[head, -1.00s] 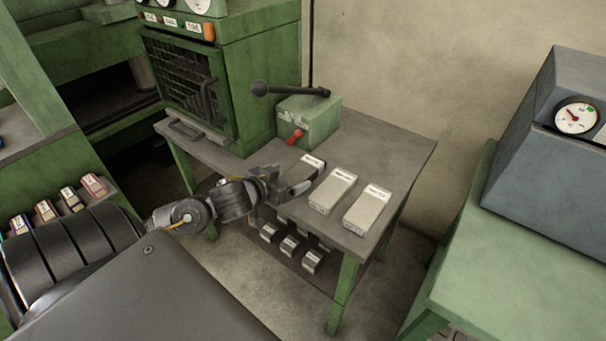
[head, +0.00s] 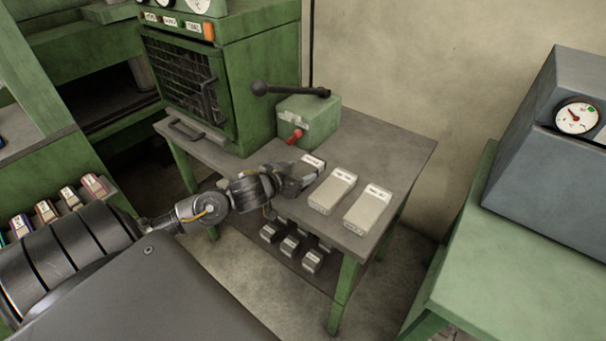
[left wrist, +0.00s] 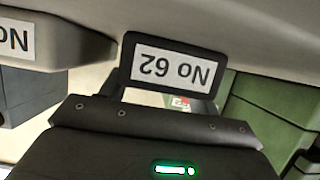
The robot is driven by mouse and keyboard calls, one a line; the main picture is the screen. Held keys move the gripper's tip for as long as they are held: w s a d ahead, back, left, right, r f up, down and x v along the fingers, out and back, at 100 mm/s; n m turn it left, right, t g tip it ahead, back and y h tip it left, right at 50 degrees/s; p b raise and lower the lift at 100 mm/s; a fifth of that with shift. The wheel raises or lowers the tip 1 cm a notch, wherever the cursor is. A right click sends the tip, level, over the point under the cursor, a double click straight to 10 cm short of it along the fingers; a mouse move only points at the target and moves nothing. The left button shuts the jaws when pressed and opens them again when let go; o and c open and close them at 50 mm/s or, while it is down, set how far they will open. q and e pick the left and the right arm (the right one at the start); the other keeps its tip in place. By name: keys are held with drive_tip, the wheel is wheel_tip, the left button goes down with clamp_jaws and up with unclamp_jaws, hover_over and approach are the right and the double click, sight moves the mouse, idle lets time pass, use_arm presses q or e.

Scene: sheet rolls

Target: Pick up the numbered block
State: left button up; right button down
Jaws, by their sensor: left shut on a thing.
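A numbered block (head: 313,161) is the leftmost of three on the grey-topped table, its white label showing past my gripper. My left gripper (head: 294,180) is shut on it and hides most of its body. In the left wrist view the label reads "No 62", upside down, on the block's dark-looking end (left wrist: 215,62), just beyond my gripper's body. I cannot tell whether the block is clear of the tabletop. My right gripper is not in view.
Two pale labelled blocks, a middle one (head: 332,191) and a right one (head: 368,210), lie close beside it. A green lever box (head: 310,117) with a red knob stands behind. Several small blocks (head: 289,246) sit on the lower shelf (head: 268,258). The table's right part is clear.

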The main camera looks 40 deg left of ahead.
use_arm(q)
drive_tip(key=c, duration=0.4)
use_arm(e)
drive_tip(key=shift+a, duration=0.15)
use_arm(q)
drive_tip(key=shift+r, duration=0.1)
